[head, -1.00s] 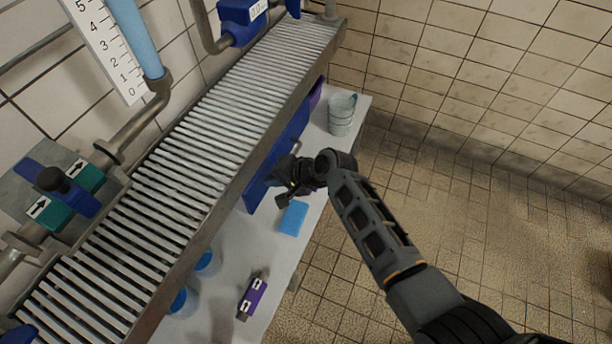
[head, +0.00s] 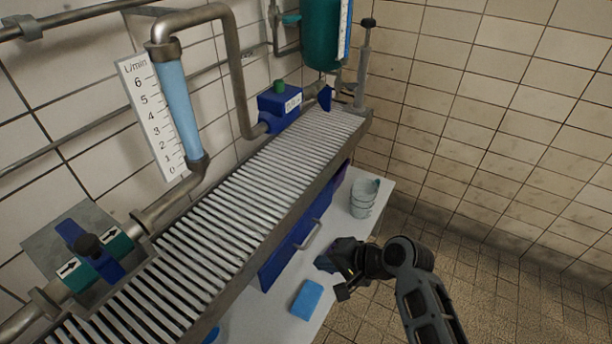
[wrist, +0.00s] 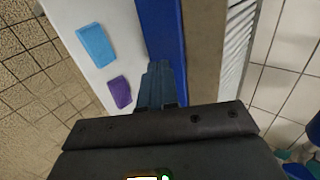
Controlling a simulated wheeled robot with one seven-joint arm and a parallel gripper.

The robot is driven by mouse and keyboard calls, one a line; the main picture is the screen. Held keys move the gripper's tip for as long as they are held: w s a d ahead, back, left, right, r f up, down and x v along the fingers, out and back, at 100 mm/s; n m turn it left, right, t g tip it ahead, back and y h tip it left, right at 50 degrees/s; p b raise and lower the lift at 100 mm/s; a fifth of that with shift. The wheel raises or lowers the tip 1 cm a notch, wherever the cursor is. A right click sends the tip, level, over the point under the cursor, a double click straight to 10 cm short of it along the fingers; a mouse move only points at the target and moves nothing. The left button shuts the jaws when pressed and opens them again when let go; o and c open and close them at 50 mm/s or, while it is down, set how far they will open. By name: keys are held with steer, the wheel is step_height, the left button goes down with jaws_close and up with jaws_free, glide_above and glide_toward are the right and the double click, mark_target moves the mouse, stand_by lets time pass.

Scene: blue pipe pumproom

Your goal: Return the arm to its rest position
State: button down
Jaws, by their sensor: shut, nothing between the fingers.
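My arm (head: 428,310) comes in from the lower right in the head view and is folded at the elbow. My gripper (head: 335,268) is by the front of the blue drawer, over the white shelf. In the wrist view my gripper (wrist: 157,72) is shut, with its fingers together and nothing between them. It looks apart from the blue sponge-like block (head: 307,299), which lies on the shelf just below it in the head view.
The slatted grating (head: 250,195) runs above the white shelf (head: 262,318). A blue drawer front (head: 290,247) with a handle sits under it. Stacked cups (head: 364,197) stand at the shelf's far end. A purple block (wrist: 120,91) lies on the shelf. Open tiled floor (head: 500,275) lies to the right.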

steer(key=s+d+f+n+t+h, duration=0.1)
steer(key=s+d+t+h, duration=0.3)
steer(key=s, duration=0.8)
steer(key=s+d+f+n+t+h, duration=0.1)
steer(key=s+d, duration=0.5)
steer(key=s, duration=0.6)
steer(key=s+d+r+n+t+h, duration=0.1)
steer(key=s+r+n+t, duration=0.1)
steer(key=s+r, duration=0.6)
steer(key=s+d+r+n+t+h, duration=0.1)
steer(key=s+d+r+n+t, duration=0.1)
steer(key=s+r, duration=0.6)
step_height(320, 180, up, 7)
steer(key=shift+s+d+f+n+h, duration=0.1)
steer(key=shift+s+d+n+h, duration=0.2)
steer(key=shift+n, duration=0.3)
steer(key=shift+a, duration=0.1)
